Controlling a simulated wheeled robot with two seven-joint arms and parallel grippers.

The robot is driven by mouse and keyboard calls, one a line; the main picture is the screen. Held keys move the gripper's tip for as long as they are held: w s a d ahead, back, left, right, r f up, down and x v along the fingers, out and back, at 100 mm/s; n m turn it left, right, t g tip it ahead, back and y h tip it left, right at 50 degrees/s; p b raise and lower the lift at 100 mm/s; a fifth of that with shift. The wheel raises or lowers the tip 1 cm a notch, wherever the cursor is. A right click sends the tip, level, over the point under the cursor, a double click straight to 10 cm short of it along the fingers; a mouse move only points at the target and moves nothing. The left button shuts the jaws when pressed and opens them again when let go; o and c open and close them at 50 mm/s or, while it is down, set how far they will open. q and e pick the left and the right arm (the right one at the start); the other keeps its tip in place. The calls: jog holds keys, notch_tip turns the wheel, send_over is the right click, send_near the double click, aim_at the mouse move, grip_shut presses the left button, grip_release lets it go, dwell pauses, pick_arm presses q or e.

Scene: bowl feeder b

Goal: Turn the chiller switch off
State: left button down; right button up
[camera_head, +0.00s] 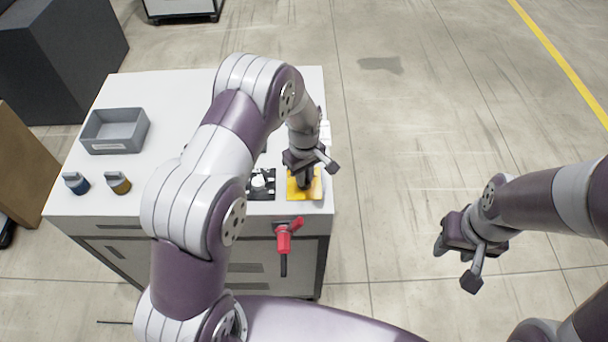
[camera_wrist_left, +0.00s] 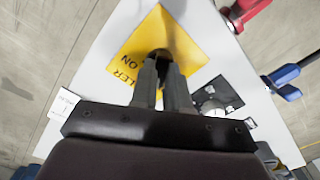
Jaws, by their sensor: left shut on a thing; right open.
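The chiller switch sits on a yellow plate (camera_head: 315,191) near the front right corner of the white cabinet top (camera_head: 180,90). In the left wrist view the yellow plate (camera_wrist_left: 190,48) carries the partly readable words "LLER" and "ON". My left gripper (camera_head: 304,184) points down at the plate, its fingers shut on the switch's dark knob (camera_wrist_left: 160,53). The fingers (camera_wrist_left: 161,64) hide much of the knob, so its exact setting is unclear. My right gripper (camera_head: 455,263) is open and empty, over the floor right of the cabinet.
A black plate with a white dial (camera_head: 262,182) lies left of the yellow plate. A red handle (camera_head: 284,239) sticks out from the cabinet front; a blue handle (camera_wrist_left: 284,77) shows in the wrist view.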

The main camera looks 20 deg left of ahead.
pick_arm(q)
jog(key=shift+w+r+n, duration=0.15)
jog(key=shift+n, duration=0.95)
jog(key=c, duration=1.1)
grip_release()
notch_tip(320, 180, up, 13)
jog(key=b, duration=0.3)
jog(key=shift+f, duration=0.2)
